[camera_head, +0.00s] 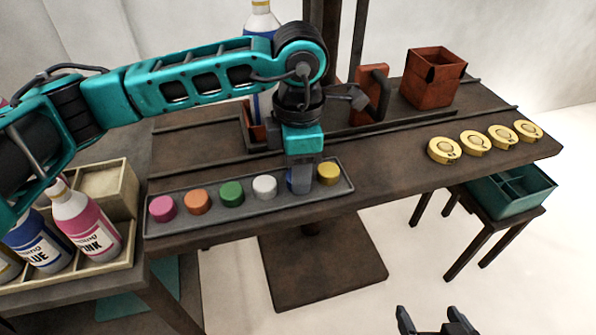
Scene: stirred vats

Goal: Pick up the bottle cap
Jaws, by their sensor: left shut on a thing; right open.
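A grey tray (170,227) on the dark wooden table holds a row of bottle caps: pink (162,208), orange (198,201), green (231,194), white (265,187) and yellow (329,173). My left gripper (300,182) points down into the tray between the white and yellow caps. It is shut on a blue cap (300,184), mostly hidden by the fingers. I cannot tell whether the cap is clear of the tray. My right gripper (437,325) is open and empty at the bottom edge, away from the table.
A bottle (262,20) stands behind my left arm, partly hidden. A crate (107,258) at left holds labelled bottles, including a pink one (84,222). Several yellow round pieces (444,150) lie at the table's right. A red-brown box (433,80) stands behind; a teal bin (512,190) is at lower right.

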